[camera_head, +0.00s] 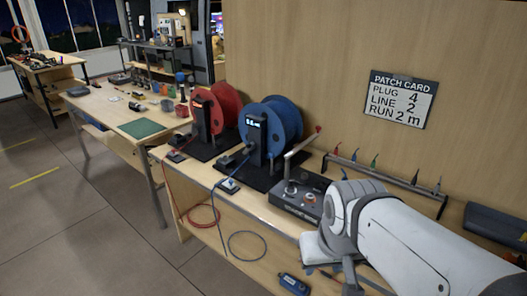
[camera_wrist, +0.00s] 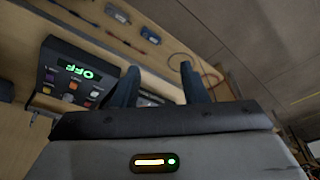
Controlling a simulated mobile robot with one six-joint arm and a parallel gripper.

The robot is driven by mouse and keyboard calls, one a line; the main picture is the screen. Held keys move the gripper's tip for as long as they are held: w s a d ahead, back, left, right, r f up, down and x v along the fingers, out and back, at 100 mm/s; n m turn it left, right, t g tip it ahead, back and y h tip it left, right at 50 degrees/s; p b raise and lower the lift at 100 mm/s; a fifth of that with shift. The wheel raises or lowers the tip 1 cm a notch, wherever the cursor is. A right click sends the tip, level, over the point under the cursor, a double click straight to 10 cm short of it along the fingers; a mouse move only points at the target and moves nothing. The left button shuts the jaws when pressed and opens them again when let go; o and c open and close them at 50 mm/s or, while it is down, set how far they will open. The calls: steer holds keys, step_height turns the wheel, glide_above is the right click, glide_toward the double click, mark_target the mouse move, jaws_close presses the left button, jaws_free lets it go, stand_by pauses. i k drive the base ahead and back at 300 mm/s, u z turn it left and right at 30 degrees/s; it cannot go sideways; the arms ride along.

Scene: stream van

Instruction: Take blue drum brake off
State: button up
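The blue drum (camera_head: 284,120) stands on the bench against the wooden panel, on a dark mount whose front post (camera_head: 256,138) carries a small lit display. A pale lever with a red tip (camera_head: 300,141) slants up beside the blue drum's right side; it may be the brake, but I cannot tell its setting. My gripper (camera_wrist: 158,76) shows two dark fingers standing apart with nothing visible between them. In the head view my arm is at the lower right, right of the drum and away from the lever; the fingertips are hard to make out there.
A red drum (camera_head: 224,103) stands left of the blue one. A dark control box (camera_head: 299,197) sits between the drum and my arm. A rack with coloured plugs (camera_head: 388,178) runs along the panel, under a patch card (camera_head: 402,99).

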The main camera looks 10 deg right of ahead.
mark_target(272, 164)
steer(key=u, duration=0.05)
steer(key=k, duration=1.35)
steer(key=u, duration=0.45)
steer(key=i, duration=2.15)
steer(key=z, duration=0.8)
